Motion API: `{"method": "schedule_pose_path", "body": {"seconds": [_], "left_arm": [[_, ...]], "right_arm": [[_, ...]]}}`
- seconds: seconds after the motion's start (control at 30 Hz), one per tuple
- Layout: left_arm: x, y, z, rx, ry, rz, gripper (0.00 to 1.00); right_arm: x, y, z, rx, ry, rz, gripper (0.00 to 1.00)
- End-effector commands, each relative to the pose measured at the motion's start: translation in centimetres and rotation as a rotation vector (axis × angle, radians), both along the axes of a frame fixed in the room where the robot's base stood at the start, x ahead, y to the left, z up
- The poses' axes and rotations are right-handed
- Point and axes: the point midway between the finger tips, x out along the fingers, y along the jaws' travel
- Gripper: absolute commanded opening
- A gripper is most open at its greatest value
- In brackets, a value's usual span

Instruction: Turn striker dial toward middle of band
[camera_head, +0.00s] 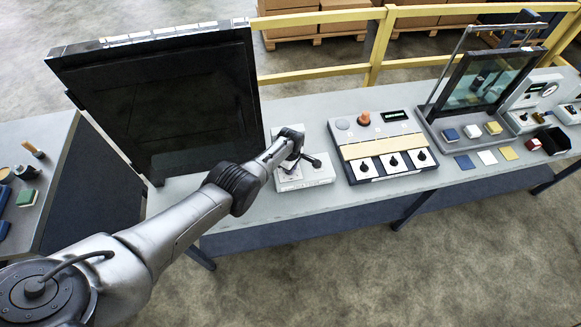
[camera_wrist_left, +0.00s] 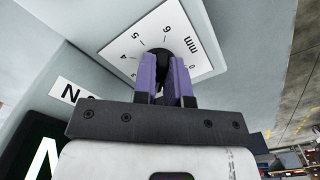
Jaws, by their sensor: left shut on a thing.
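The striker dial is a black knob (camera_wrist_left: 160,56) on a white square plate (camera_wrist_left: 203,38) marked with numbers and "mm" in the left wrist view. My left gripper (camera_wrist_left: 166,72) has its purple fingers on either side of the knob and is shut on it. The fingers hide much of the knob, so where its pointer stands cannot be told. In the head view my left gripper (camera_head: 292,164) is over the small white unit (camera_head: 318,176) on the bench, and the arm partly covers it. My right gripper is not in view.
A large dark panel (camera_head: 185,100) stands upright left of the unit. Right of it is a box with three black knobs and an orange button (camera_head: 364,118), then a tilted framed glass (camera_head: 485,80). A yellow rail (camera_head: 315,77) runs behind the bench. A second table (camera_head: 60,150) stands left.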

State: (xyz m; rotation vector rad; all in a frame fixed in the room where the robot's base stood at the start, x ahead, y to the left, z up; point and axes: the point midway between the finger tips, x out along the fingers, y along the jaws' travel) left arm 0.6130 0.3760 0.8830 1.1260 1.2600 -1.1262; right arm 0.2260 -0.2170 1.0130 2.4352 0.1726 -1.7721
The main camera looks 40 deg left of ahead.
Motion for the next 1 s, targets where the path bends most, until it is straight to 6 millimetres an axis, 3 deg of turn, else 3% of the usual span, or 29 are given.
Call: {"method": "schedule_pose_path", "body": {"seconds": [0.03, 0.07, 0.33, 0.67, 1.0], "left_arm": [[0.1, 0.0, 0.1, 0.0, -0.001, 0.0, 0.0], [0.1, 0.0, 0.1, 0.0, -0.001, 0.0, 0.14], [0.0, 0.0, 0.1, 0.0, 0.0, -0.001, 0.38], [0.0, 0.0, 0.6, 0.0, 0.0, -0.001, 0.38], [0.0, 0.0, 5.9, 0.0, -0.002, -0.001, 0.38]], "right_arm": [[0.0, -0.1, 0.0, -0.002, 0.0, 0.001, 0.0], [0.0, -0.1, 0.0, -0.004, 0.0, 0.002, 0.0], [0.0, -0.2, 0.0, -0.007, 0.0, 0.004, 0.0], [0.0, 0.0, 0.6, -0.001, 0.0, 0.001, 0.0], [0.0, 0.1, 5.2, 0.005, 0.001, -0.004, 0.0]]}}
